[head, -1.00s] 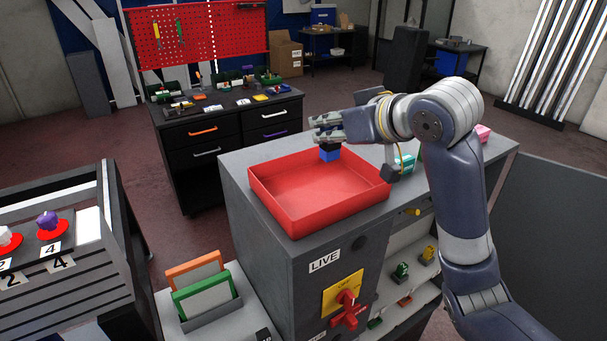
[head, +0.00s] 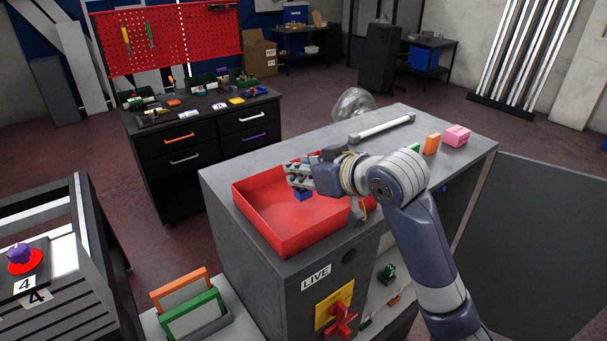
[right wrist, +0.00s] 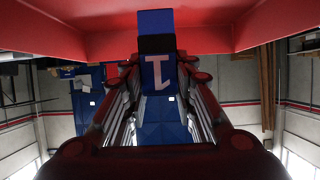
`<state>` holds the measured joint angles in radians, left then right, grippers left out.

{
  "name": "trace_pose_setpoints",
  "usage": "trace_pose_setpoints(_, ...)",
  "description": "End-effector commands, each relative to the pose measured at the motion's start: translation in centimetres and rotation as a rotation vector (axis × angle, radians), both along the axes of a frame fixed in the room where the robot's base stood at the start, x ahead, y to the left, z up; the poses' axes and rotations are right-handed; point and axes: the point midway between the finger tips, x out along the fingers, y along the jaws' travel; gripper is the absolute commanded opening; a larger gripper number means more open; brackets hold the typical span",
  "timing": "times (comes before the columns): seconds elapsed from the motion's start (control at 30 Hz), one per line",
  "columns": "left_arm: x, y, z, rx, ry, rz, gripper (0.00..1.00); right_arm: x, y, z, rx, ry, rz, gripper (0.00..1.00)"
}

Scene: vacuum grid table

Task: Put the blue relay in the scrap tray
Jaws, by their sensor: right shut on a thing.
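The blue relay (head: 303,196) is held in my right gripper (head: 296,175), which is shut on it. The relay hangs below the fingers, over the inside of the red tray (head: 262,229). In the right wrist view the relay (right wrist: 155,22) shows as a blue block with a black band, between the fingers (right wrist: 158,85), with red tray walls (right wrist: 60,38) around it. Whether the relay touches the tray floor is hard to tell. My left gripper is not in view.
The tray sits on a grey cabinet (head: 225,195) marked LIVE. A white tube (head: 382,128), an orange block (head: 432,143) and a pink block (head: 457,135) lie on its top to the right. A tool bench (head: 200,130) stands behind.

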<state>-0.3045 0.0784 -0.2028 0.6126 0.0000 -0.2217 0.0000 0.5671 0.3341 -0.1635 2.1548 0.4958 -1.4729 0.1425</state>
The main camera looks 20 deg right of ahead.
Motion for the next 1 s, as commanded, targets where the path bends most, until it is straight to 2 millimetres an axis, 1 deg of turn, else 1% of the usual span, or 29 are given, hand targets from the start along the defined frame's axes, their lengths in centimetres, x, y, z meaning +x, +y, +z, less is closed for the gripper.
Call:
trace_pose_setpoints(0.03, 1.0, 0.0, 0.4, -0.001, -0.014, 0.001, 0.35, 0.0, 0.0, -0.6, 0.002, 0.004, 0.000, 0.02)
trace_pose_setpoints(0.1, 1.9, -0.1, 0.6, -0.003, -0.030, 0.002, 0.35, 0.0, 0.0, -1.2, 0.002, 0.002, 0.000, 0.02)
trace_pose_setpoints(0.2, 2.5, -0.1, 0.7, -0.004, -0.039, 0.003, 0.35, 0.0, 0.0, -1.6, 0.000, -0.001, -0.001, 0.02)
trace_pose_setpoints(0.27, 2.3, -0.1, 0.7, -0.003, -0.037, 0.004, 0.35, 0.0, 0.0, -1.6, 0.000, -0.002, -0.001, 0.02)
trace_pose_setpoints(0.53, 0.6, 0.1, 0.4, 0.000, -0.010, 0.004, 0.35, 0.0, 0.0, -1.9, 0.000, -0.001, 0.000, 0.02)
trace_pose_setpoints(0.57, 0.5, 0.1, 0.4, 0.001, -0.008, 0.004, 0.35, 0.0, 0.0, -2.0, 0.000, -0.001, 0.000, 0.28)
trace_pose_setpoints(0.6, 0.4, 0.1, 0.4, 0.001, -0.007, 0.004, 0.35, 0.0, 0.0, -1.9, 0.000, -0.001, 0.000, 0.37)
trace_pose_setpoints(0.63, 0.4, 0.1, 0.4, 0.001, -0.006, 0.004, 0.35, 0.0, 0.0, -1.9, 0.000, -0.001, 0.000, 0.44)
trace_pose_setpoints(0.67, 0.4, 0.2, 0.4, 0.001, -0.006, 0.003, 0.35, 0.0, 0.0, -1.9, 0.000, -0.001, 0.000, 0.46)
trace_pose_setpoints(1.0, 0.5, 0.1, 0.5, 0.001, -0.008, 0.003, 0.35, 0.0, 0.0, -1.6, 0.000, -0.001, 0.000, 0.46)
